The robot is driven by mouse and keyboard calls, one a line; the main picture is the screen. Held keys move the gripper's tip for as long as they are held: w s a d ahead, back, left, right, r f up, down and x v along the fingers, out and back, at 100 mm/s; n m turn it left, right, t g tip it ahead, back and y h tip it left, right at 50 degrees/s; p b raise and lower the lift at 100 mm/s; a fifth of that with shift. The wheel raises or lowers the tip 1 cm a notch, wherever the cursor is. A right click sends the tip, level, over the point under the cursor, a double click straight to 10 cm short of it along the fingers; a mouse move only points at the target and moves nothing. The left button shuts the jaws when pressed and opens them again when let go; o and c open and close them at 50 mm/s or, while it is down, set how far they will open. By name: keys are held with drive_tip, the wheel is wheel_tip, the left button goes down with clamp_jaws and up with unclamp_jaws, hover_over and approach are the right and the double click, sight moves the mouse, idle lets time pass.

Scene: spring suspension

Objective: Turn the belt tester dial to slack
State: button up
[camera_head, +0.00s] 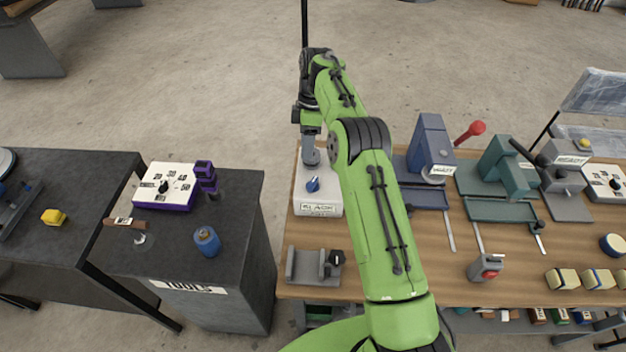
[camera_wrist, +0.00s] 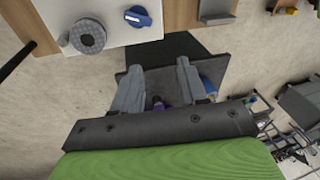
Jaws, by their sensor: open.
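The belt tester is a white box (camera_head: 318,207) at the left end of the wooden bench, with a label reading SLACK on its front. Its blue dial (camera_head: 313,185) is on top; a grey round pulley (camera_wrist: 88,36) is beside it. In the wrist view the dial (camera_wrist: 138,16) shows a white mark at its left; I cannot tell which setting this is. My gripper (camera_wrist: 157,69) is open and empty, its two grey fingers apart. In the head view it is above the back of the tester, partly hidden. The fingers do not touch the dial.
A dark cart (camera_head: 247,215) left of the bench bears a numbered dial box (camera_head: 165,187), a blue canister (camera_head: 207,241) and a purple tool. A grey bracket (camera_head: 315,266) lies in front of the tester.

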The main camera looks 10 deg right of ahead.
sight(313, 182)
drive_tip(key=f+m+b, duration=0.1)
drive_tip(key=f+m, duration=0.4)
drive_tip(key=m, duration=0.3)
drive_tip(key=d+f+m+t+h+b, duration=0.1)
drive_tip(key=f+m+b, duration=0.1)
drive_tip(key=f+m, duration=0.3)
drive_tip(key=f+m+t+h+b, duration=0.1)
drive_tip(key=f+m, duration=0.3)
drive_tip(key=m, duration=0.6)
drive_tip(key=shift+s+d+f+m+b, duration=0.1)
drive_tip(key=shift+d+f+m+b, duration=0.1)
drive_tip(key=shift+f+m+b, duration=0.35)
drive_tip(key=shift+r, duration=0.2)
drive_tip(key=shift+c, duration=0.4)
drive_tip(key=shift+n, duration=0.25)
clamp_jaws()
